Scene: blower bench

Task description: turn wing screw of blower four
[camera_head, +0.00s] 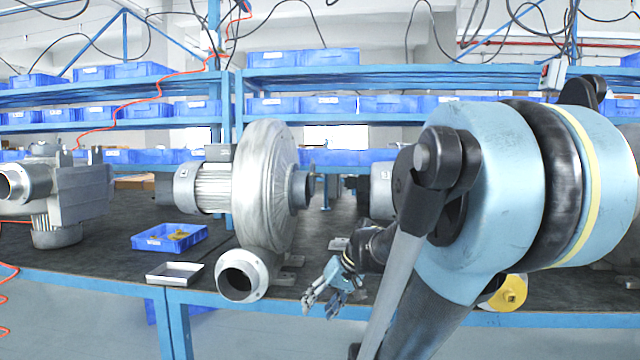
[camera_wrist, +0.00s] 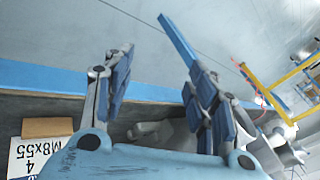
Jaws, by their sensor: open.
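My gripper (camera_head: 335,287) hangs at the bench's front edge, right of the large silver blower (camera_head: 265,185), with its fingers apart. In the wrist view my gripper (camera_wrist: 155,65) is open with nothing between the fingertips. A white label (camera_wrist: 35,157) reading "M8x55" and "4" lies at the lower left of that view, upside down. Grey metal parts (camera_wrist: 150,131) show low between the fingers, partly hidden by the gripper. Another blower's grey motor (camera_head: 382,190) shows behind my arm, which hides most of it. I cannot make out a wing screw in either view.
A blue bin (camera_head: 170,238) with yellow pieces and a shallow metal tray (camera_head: 174,273) stand left of the silver blower. Another grey blower (camera_head: 70,190) is at far left. A yellow round part (camera_head: 510,292) shows beneath my arm. Floor in front of the bench is clear.

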